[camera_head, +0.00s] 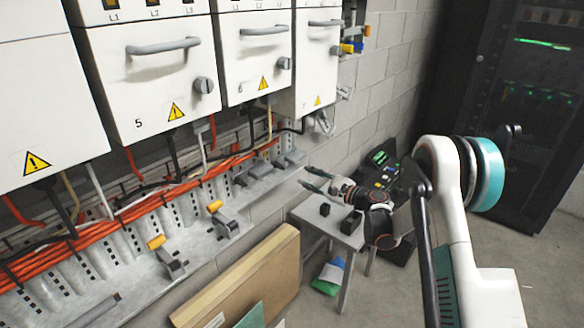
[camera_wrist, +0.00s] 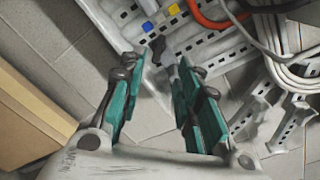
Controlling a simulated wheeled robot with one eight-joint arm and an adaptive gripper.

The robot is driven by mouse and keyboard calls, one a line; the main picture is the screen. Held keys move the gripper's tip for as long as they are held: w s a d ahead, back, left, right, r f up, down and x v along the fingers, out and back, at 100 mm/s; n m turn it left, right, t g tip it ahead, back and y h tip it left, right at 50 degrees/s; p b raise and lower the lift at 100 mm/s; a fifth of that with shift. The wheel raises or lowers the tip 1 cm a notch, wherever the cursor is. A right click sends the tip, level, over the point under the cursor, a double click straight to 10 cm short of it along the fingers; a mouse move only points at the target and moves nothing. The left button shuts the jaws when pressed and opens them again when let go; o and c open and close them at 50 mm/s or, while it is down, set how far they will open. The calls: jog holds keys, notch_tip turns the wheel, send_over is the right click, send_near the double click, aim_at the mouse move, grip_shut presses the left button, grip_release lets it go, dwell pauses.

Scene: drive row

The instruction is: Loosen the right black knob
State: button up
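My gripper (camera_head: 308,179) reaches left from the arm, in front of the block wall near the right end of the cable tray. In the wrist view my gripper (camera_wrist: 160,62) shows two teal fingers spread apart, with nothing held between them. A small dark piece (camera_wrist: 158,46) on the perforated tray shows between and beyond the fingertips; I cannot tell whether it is the right black knob or whether a finger touches it. The cabinet doors carry dark grey knobs, one on door 5 (camera_head: 204,85) and one on the door to its right (camera_head: 284,63).
A small grey table (camera_head: 340,234) with black blocks stands below my gripper. Wooden boards (camera_head: 245,280) lean below the cable tray (camera_head: 130,262), which has yellow-tipped levers. Orange cables (camera_head: 110,215) run along it. A dark rack (camera_head: 535,80) stands at right. Grey floor is open at front right.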

aim_at(282, 168)
jog(key=shift+m, duration=0.4)
jog(key=b+x, duration=0.1)
jog(key=x, duration=0.3)
jog(key=f+b+x, duration=0.1)
jog(key=x, duration=0.3)
jog(key=b+x, duration=0.1)
jog(key=x, duration=0.3)
jog(key=shift+w+d+f+b, duration=0.25)
jog(key=shift+w+d+b, duration=0.1)
jog(key=shift+b, duration=0.05)
jog(key=shift+x, duration=0.75)
jog(key=shift+r, duration=0.15)
grip_shut()
